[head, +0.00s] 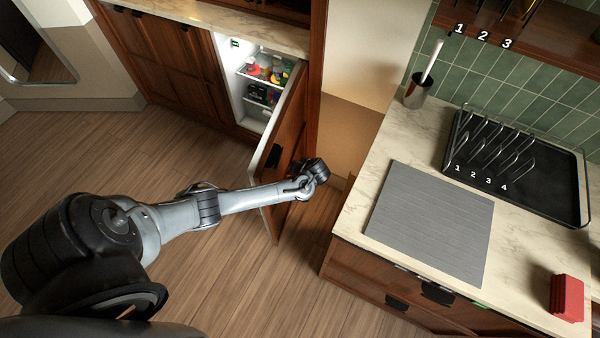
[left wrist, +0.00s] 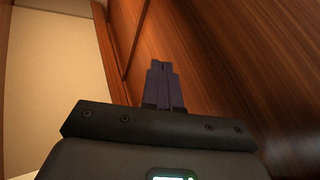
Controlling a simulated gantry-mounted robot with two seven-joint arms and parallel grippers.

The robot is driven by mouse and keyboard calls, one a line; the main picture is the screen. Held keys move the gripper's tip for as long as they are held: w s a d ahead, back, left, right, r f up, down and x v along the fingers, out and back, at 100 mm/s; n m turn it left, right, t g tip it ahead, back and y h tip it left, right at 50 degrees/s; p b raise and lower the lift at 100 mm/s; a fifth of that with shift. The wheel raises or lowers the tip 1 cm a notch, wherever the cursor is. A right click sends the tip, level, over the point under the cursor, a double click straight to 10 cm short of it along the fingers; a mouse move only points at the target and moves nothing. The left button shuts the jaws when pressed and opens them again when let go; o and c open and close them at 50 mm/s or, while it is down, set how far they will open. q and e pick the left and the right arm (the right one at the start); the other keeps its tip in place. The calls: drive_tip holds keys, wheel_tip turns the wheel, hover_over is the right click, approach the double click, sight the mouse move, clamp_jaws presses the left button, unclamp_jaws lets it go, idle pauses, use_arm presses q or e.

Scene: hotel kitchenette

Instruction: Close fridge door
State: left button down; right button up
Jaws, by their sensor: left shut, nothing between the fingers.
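The fridge (head: 262,88) is lit inside, with several items on its shelves. Its wooden-fronted door (head: 290,115) stands wide open, swung out toward the front. My left arm comes in from the left across the door, and my left gripper (head: 316,172) is at the door's right, outer side. In the left wrist view the gripper (left wrist: 163,82) is shut and empty, its fingers close to a brown wood panel (left wrist: 225,60). I cannot tell whether they touch it. My right gripper is not in view.
A marble counter (head: 340,222) with a grey board (head: 430,220), a black dish rack (head: 560,185) and red blocks (head: 567,298) stands to the right of the door. Wooden cabinets (head: 165,65) are left of the fridge. The wood floor (head: 130,150) in front is clear.

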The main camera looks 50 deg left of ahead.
sight(280, 168)
use_arm(q)
drive_tip(key=shift+s+a+f, duration=0.1)
drive_tip(key=shift+s+a, duration=0.55)
drive_tip(key=shift+a, duration=0.2)
drive_tip(key=shift+s+a, duration=0.6)
drive_tip(key=shift+a, duration=0.2)
drive_tip(key=shift+s+a, duration=0.1)
drive_tip(key=shift+a, duration=0.05)
